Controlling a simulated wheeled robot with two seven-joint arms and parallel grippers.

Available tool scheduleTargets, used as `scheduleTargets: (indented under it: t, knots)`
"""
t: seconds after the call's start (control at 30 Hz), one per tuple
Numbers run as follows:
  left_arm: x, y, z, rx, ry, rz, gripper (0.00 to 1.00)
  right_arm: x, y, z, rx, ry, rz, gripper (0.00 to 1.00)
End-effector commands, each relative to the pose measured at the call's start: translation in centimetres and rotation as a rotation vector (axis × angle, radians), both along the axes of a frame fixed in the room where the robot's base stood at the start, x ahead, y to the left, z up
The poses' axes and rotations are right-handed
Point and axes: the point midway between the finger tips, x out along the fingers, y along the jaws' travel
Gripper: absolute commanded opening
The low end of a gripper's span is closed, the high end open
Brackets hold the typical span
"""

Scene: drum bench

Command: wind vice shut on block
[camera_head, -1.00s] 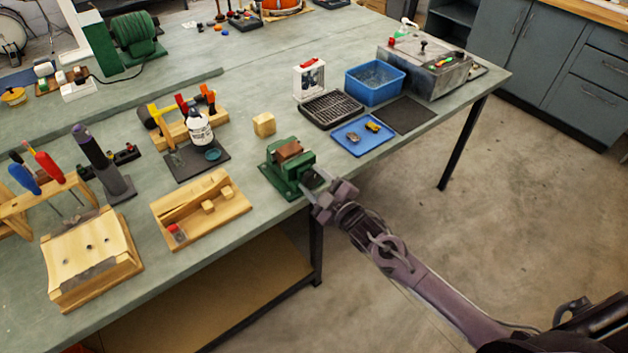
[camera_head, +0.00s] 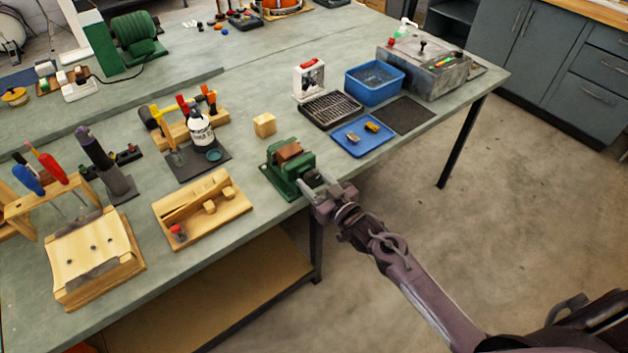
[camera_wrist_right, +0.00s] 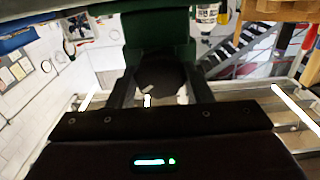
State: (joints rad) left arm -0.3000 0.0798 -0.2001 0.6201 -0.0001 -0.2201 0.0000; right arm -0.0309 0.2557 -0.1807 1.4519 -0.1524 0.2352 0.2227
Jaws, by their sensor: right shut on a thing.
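A green vice (camera_head: 283,178) stands at the front edge of the bench. A brown piece (camera_head: 288,152) shows at the top of its jaws; I cannot tell how tightly it sits there. A pale wooden cube (camera_head: 264,125) stands on the bench just behind the vice. My right gripper (camera_head: 314,187) is at the vice's front end, shut on its handle. In the right wrist view the fingers lie on both sides of the dark round handle (camera_wrist_right: 160,76), with the green vice body (camera_wrist_right: 155,28) beyond. The handle is mostly hidden in the head view. My left gripper is not in view.
A wooden tray (camera_head: 222,217) with pieces lies left of the vice. A blue tray (camera_head: 348,147), a dark grid tray (camera_head: 345,112) and a blue bin (camera_head: 388,90) are to the right. Open floor lies in front of the bench.

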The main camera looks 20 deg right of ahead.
Motion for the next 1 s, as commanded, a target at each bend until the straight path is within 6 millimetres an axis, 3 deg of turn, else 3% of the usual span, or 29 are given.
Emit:
scheduleTargets:
  t: [0.03, 0.67, 0.7, 0.83, 1.0]
  knots:
    - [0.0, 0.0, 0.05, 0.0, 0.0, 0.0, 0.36, -0.35, 0.04, -0.76, 0.012, 0.022, 0.002, 0.23]
    - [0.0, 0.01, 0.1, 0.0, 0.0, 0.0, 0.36, -0.35, 0.01, -0.86, 0.051, 0.038, 0.001, 0.23]
    - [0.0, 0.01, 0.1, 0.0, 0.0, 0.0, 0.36, -0.35, 0.01, -0.85, 0.051, 0.038, 0.001, 0.51]
    - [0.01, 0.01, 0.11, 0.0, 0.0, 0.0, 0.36, -0.25, 0.0, -0.61, 0.052, 0.033, 0.001, 0.67]
    - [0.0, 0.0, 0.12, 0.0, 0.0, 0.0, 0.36, -0.15, -0.01, -0.38, 0.053, 0.028, 0.0, 0.67]
